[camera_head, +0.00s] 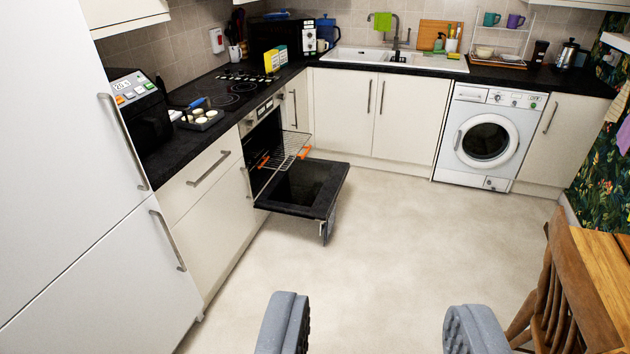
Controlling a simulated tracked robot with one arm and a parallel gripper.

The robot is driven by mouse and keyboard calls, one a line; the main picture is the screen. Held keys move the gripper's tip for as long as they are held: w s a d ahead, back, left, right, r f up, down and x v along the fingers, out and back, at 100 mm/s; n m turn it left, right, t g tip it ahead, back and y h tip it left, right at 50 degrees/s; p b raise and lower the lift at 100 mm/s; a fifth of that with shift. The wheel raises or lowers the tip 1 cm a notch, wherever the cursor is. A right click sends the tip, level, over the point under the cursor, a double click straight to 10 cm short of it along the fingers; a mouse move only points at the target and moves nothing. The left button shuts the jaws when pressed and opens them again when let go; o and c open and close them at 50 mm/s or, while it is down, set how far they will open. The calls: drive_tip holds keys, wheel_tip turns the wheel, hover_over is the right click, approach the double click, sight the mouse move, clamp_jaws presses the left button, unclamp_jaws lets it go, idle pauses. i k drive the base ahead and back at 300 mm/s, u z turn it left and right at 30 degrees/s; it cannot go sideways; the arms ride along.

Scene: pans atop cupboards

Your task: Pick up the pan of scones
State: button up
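The pan of scones (200,119) is a small dark tray with several pale round scones in it. It sits on the black worktop at the left, between a black appliance and the hob. My gripper (382,335) shows at the bottom edge as two grey fingers set wide apart. It is open, with only floor between the fingers, and it is far from the pan.
The oven door (305,187) hangs open below the hob, with a wire rack (280,150) pulled out. A tall white fridge (75,200) stands at the left. A wooden chair (560,290) and table are at the right. The middle floor is clear.

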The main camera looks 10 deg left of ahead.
sight(201, 119)
drive_tip(key=u, duration=0.1)
drive_tip(key=i, duration=1.3)
drive_tip(key=u, duration=0.3)
drive_tip(key=i, duration=1.4)
drive_tip(key=u, duration=0.3)
drive_tip(key=i, duration=1.15)
drive_tip(key=u, duration=0.15)
